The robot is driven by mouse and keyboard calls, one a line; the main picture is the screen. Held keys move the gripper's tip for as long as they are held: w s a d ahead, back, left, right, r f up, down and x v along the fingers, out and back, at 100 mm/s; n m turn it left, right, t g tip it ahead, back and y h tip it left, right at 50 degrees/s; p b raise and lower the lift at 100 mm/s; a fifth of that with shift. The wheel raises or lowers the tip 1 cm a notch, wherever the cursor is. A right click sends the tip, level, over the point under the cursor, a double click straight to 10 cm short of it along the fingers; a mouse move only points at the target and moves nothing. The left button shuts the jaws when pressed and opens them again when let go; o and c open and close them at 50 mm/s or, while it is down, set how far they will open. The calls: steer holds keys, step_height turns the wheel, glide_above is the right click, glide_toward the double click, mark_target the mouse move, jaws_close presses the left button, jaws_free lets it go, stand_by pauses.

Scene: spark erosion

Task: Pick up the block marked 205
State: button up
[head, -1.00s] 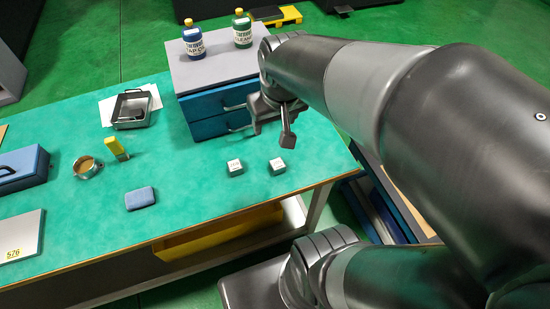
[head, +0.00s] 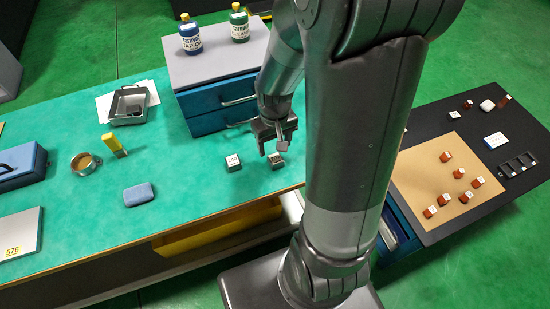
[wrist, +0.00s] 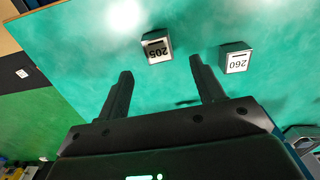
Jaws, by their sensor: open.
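The block marked 205 (wrist: 157,46) is a small dark block with a white label on top, standing on the green table. Its number reads upside down in the wrist view. In the head view it is the right one of two small blocks (head: 276,161), close to the table's front edge. My gripper (head: 273,147) is open and empty above and just behind it. In the wrist view the block lies beyond the fingertips (wrist: 160,68), roughly in line with the gap between them. The block marked 260 (wrist: 236,58) is the left block in the head view (head: 233,163).
A blue drawer cabinet (head: 203,110) with two bottles on top stands behind my gripper. A dark table (head: 440,218) with several orange-brown blocks stands right.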

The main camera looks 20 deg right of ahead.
mark_target(275, 158)
steer(key=shift+s+d+f, duration=0.1)
steer(key=shift+f, duration=3.45)
steer(key=c, duration=1.3)
steer(key=shift+r, duration=0.2)
